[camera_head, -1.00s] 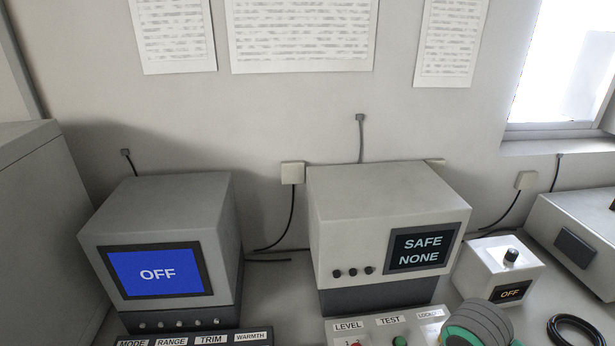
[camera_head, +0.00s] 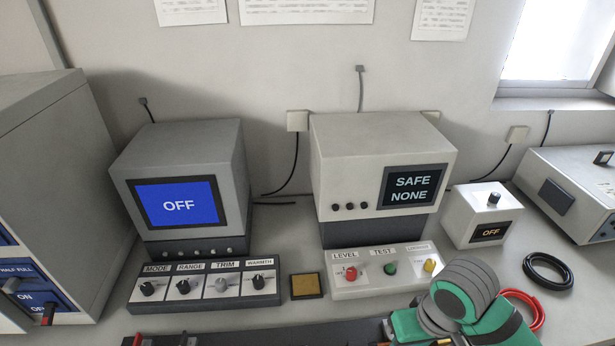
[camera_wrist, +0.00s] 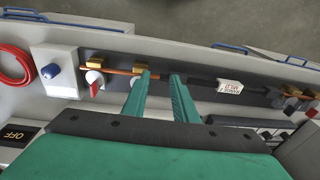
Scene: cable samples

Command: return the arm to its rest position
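My gripper (camera_wrist: 160,77) shows in the wrist view with its two green fingers apart and a visible gap between them. It appears open and empty. The fingertips overlap a dark strip in the picture, near a copper-coloured rod (camera_wrist: 120,72) in brass-coloured holders; I cannot tell whether they touch it. A dark sleeve with a white label (camera_wrist: 229,87) lies along the same strip to the right. In the head view, my green and grey arm is at the bottom right, over the front of the bench; the fingertips are not clear there.
The bench holds a grey monitor (camera_head: 180,180) reading OFF, a pale instrument (camera_head: 360,150) reading SAFE NONE, and a knob panel (camera_head: 205,285). A button panel (camera_head: 370,272) stands close to my arm. Black (camera_head: 548,268) and red (camera_head: 537,310) cable coils lie at the right.

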